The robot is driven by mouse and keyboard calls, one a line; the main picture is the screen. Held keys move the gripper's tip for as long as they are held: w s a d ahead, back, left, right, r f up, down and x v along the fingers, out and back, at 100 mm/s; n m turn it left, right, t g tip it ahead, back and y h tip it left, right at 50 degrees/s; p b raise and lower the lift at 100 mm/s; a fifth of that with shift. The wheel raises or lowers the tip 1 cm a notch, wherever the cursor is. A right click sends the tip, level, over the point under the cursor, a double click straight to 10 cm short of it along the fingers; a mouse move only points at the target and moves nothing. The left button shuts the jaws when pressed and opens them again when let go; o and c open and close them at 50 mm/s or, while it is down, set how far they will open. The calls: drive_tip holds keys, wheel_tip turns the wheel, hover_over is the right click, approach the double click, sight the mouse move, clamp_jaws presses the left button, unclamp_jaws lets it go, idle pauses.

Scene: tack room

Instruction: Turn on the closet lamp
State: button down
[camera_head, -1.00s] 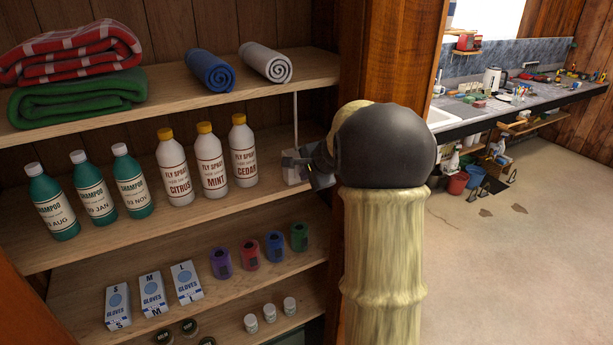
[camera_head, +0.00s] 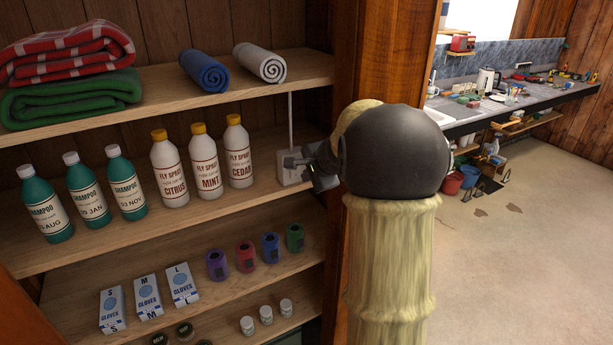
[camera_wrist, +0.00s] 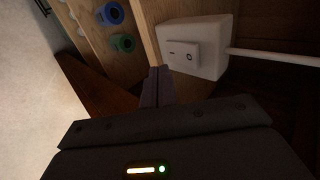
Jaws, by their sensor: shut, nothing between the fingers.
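A white switch box (camera_head: 290,172) stands on the closet's middle shelf at its right end, with a white cord (camera_head: 291,118) rising from it. In the wrist view the switch box (camera_wrist: 205,35) shows a rocker (camera_wrist: 184,51) with a line mark on its left and a circle on its right. My gripper (camera_head: 297,161) is at the box, partly hiding it in the head view. In the wrist view its fingertips (camera_wrist: 157,73) are together and empty, just below and left of the rocker. I cannot tell whether they touch the box. The lamp itself is not visible.
Fly spray bottles (camera_head: 204,160) stand left of the switch box. Several coloured rolls (camera_head: 270,246) are on the shelf below. A wooden post (camera_head: 360,55) borders the closet on the right, close to my arm. The floor (camera_head: 530,260) beyond is mostly clear.

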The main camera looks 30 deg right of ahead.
drive_tip(key=s+r+b, duration=0.2)
drive_tip(key=s+r, duration=0.3)
drive_tip(key=s, duration=0.5)
drive_tip(key=shift+r, duration=0.25)
drive_tip(key=shift+w+f, duration=0.1)
drive_tip(key=s+a+f+n+g, duration=0.6)
drive_tip(key=s+a+f+n, duration=1)
drive_tip(key=f, duration=0.4)
drive_tip(key=shift+s+a+f+n, duration=0.4)
drive_tip(key=shift+a+n, duration=0.5)
drive_tip(key=shift+a, duration=0.2)
drive_tip(key=shift+w, duration=0.15)
